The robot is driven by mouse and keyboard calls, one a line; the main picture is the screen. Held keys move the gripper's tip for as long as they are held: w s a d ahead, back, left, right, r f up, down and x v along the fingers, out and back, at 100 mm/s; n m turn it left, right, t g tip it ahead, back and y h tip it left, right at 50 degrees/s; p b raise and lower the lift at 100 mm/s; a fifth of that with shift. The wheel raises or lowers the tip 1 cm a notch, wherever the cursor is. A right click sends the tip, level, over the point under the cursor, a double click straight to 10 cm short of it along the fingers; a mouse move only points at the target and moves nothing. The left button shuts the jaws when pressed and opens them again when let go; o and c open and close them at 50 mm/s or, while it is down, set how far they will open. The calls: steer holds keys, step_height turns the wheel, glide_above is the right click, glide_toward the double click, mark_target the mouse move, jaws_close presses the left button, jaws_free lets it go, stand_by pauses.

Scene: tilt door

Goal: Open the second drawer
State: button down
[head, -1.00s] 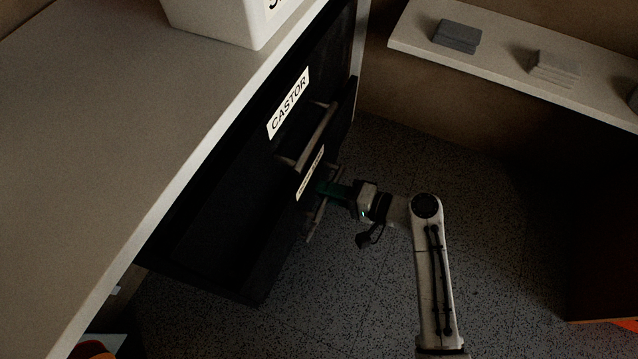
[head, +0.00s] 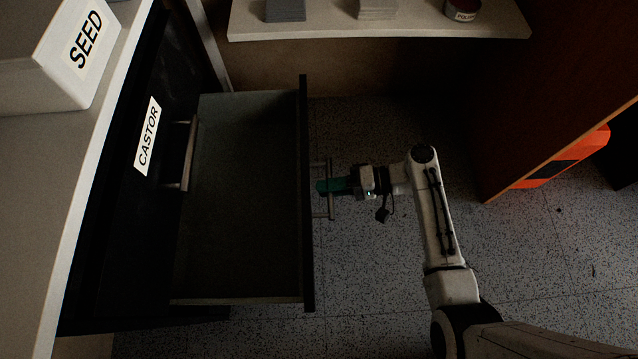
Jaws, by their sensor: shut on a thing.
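The second drawer (head: 245,210) is pulled well out from the black cabinet front, below the drawer labelled CASTOR (head: 148,137). Its inside shows from above and looks empty, though it is dark. The drawer's bar handle (head: 330,211) stands off the outer face of its dark front panel (head: 307,230). My gripper (head: 328,187) is shut on this handle near its middle, coming from the right.
A white bin labelled SEED (head: 75,50) stands on the pale countertop (head: 40,190) at the left. A wall shelf (head: 330,28) holds folded stacks and a tin at the back. A brown panel and an orange object (head: 565,160) are at the right. Speckled floor is clear around my arm.

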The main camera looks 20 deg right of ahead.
steer(key=shift+s+d, duration=0.1)
steer(key=shift+d, duration=0.05)
steer(key=c, duration=1.2)
jaws_free()
steer(key=shift+o, duration=0.2)
steer(key=p+v, duration=0.2)
steer(key=v, duration=0.8)
steer(key=shift+d, duration=0.4)
steer(key=shift+s, duration=0.1)
